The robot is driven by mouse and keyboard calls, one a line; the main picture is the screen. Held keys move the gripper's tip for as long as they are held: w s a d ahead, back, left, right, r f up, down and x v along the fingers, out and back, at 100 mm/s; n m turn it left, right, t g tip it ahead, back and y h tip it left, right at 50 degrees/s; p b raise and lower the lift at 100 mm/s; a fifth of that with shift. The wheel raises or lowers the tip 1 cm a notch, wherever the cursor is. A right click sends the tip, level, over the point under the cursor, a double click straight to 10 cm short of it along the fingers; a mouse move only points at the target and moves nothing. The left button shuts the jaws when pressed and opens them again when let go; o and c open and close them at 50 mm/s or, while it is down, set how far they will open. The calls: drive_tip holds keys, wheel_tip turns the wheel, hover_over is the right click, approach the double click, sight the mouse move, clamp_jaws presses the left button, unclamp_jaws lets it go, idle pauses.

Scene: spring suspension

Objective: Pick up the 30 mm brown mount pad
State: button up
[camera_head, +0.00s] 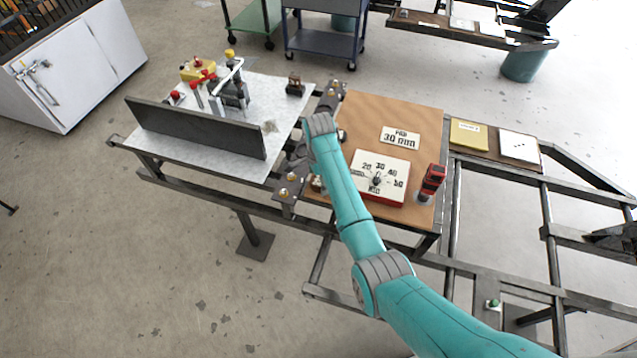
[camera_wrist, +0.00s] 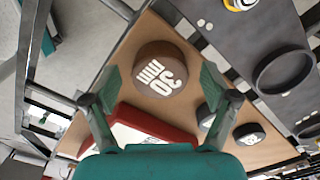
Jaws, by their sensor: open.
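The brown mount pad (camera_wrist: 163,62) is a round brown disc with white "30 mm" lettering. In the wrist view it lies on the tan board (camera_wrist: 128,62), centred ahead of my gripper (camera_wrist: 160,85). My gripper is open and empty, with one finger to the left and one to the right of the pad's near side. I cannot tell how high the fingertips are above the board. In the head view my arm reaches the left edge of the tan board (camera_head: 362,112) and I cannot make out the pad clearly.
Dark round pads (camera_wrist: 250,134) lie right of the brown pad. A red-rimmed dial box (camera_head: 381,178) sits close by on the board. A red object (camera_head: 432,182) stands at the board's right. A metal table (camera_head: 190,140) with a dark upright plate (camera_head: 195,128) stands left.

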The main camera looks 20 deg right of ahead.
drive_tip(key=c, duration=1.3)
